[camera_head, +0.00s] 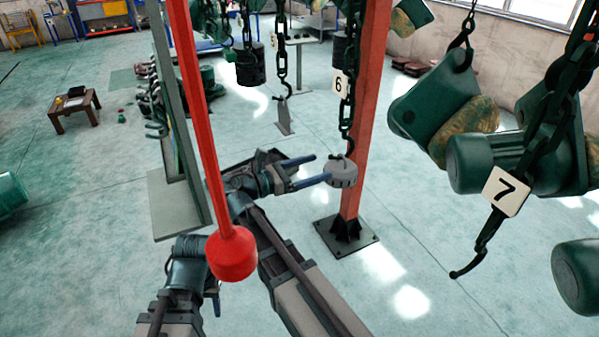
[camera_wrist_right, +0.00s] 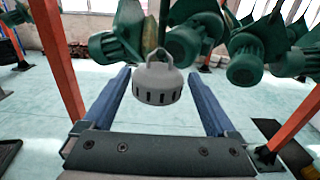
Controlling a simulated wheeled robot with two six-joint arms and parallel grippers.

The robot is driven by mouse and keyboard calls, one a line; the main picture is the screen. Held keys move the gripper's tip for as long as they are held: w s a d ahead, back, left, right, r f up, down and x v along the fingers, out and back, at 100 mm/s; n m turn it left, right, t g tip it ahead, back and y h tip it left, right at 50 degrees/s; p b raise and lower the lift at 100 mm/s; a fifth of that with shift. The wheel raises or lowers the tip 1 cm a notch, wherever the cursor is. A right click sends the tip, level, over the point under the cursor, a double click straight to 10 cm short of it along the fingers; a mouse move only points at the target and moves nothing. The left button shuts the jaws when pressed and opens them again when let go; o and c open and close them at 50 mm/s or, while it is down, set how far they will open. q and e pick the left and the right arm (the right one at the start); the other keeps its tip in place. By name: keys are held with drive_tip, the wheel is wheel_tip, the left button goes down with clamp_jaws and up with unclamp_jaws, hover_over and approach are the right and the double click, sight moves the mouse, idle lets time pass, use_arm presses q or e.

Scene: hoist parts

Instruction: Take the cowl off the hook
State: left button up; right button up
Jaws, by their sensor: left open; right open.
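The cowl (camera_head: 341,174) is a grey slotted cap hanging by its top loop from the hook of the chain with plate 6 (camera_head: 341,83). My right gripper (camera_head: 320,168) is open, its two blue fingers reaching toward the cowl from the left. In the right wrist view, the cowl (camera_wrist_right: 158,84) appears between the spread fingers, near their tips, with a gap on each side. In the head view one fingertip overlaps its left edge; contact cannot be told. My left gripper (camera_head: 212,292) is low at the left, partly hidden behind a red pole end, open and apart from the cowl.
A red post (camera_head: 364,110) stands just right of the cowl. A red rod with a round end (camera_head: 231,255) crosses in front of my arms. Green hoist motors (camera_head: 485,160) and chain 7 (camera_head: 505,190) hang at the right. A grey post (camera_head: 180,120) stands at the left.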

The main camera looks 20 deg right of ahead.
sight(341, 165)
drive_tip(key=d, duration=0.8)
drive_tip(key=shift+w+d, duration=0.35)
clamp_jaws()
idle(0.4)
